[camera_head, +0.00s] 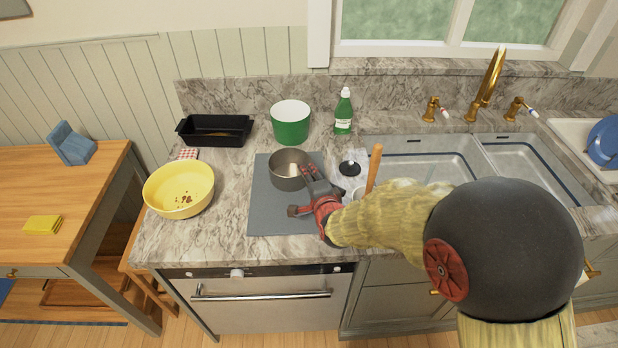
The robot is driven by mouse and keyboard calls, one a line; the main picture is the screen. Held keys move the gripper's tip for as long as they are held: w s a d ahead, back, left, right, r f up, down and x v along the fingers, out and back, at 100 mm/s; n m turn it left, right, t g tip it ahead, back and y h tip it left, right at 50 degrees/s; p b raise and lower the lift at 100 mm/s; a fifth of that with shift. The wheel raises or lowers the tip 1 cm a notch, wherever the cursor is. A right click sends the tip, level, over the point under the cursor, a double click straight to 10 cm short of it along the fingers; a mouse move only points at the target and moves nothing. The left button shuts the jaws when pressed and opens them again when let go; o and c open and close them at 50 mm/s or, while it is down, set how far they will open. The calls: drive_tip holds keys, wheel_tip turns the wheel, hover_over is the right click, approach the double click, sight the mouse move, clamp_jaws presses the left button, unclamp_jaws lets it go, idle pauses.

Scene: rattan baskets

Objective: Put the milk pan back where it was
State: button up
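The milk pan (286,181) is a small grey metal pot standing upright on a flat grey mat (266,212) on the marble counter. Something pale shows inside it. My gripper (301,192) is low over the mat at the pan's front right. Its two dark fingers look spread apart, with nothing seen between them. The upper finger is close to the pan's right side; I cannot tell whether it touches. No pan handle is clearly visible; the gripper may hide one.
A yellow bowl (178,190) with brown bits stands left of the mat. A black loaf tin (214,131), a green pot (290,128) and a green bottle (343,113) stand behind. A wooden handle (374,168) rises right of the mat, before the sink (428,155).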

drive_tip(key=s+d+r+n+g, duration=0.2)
drive_tip(key=s+d+r+n, duration=0.2)
drive_tip(key=s, duration=0.7)
drive_tip(key=s+d+r+n+g+h+p, duration=0.1)
drive_tip(key=s+d+r+n+g, duration=0.2)
drive_tip(key=s, duration=0.9)
drive_tip(key=s+d+r+n+g+h+p, duration=0.1)
drive_tip(key=s+d+r+n+g, duration=0.2)
drive_tip(key=s+d+r+n, duration=0.3)
drive_tip(key=s+r+n, duration=0.2)
drive_tip(key=s+r, duration=0.1)
drive_tip(key=s, duration=0.2)
drive_tip(key=shift+s+r, duration=0.15)
drive_tip(key=shift+r, duration=0.15)
drive_tip(key=shift+d, duration=0.1)
drive_tip(key=shift+c, duration=0.5)
